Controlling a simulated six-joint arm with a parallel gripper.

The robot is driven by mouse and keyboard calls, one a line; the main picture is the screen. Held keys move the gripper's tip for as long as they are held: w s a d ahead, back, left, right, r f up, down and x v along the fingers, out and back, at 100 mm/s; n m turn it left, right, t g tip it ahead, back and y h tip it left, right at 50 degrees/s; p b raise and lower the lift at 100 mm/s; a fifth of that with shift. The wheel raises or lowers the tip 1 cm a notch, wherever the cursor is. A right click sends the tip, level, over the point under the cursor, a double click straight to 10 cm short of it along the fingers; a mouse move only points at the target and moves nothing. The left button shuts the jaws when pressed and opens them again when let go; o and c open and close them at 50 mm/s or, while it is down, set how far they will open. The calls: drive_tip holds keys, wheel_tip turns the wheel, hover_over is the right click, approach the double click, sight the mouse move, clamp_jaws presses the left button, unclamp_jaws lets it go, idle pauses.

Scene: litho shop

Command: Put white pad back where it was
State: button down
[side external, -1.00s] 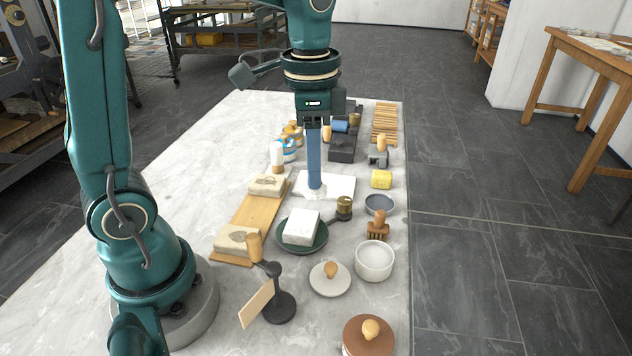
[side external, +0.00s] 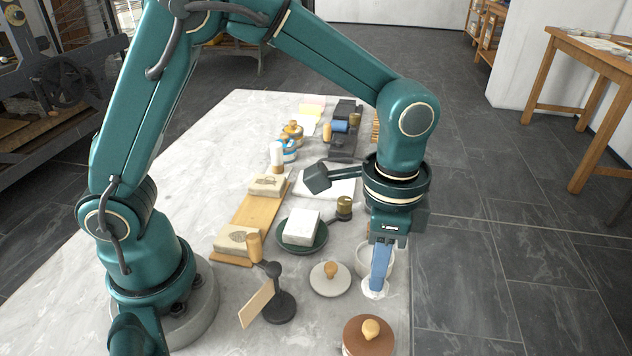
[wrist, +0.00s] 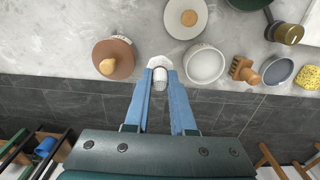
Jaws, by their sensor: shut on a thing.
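My gripper (side external: 380,282) points down near the table's right edge, its blue fingers shut on a small white pad (wrist: 158,62). In the wrist view the pad shows between the fingertips, with a pale rounded grip and a flat white base. In the side view it shows as a white patch (side external: 376,291) at the fingertips, just in front of the white bowl (wrist: 205,64). I cannot tell whether the pad touches the table. The fingers partly hide the bowl in the side view. A white slab (side external: 340,187) lies farther back on the table.
A brown round lid with a knob (wrist: 118,50) and a pale knobbed lid (wrist: 198,20) lie near the pad. A brown brush (wrist: 240,70), grey dish (wrist: 279,71) and yellow sponge (wrist: 309,78) line the edge. A green dish (side external: 284,238) holds a white block. The table's left side is clear.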

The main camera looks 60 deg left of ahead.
drive_tip(key=shift+f, duration=1.9)
drive_tip(key=shift+f, duration=0.15)
drive_tip(key=c, duration=0.8)
unclamp_jaws()
drive_tip(key=shift+o, duration=0.2)
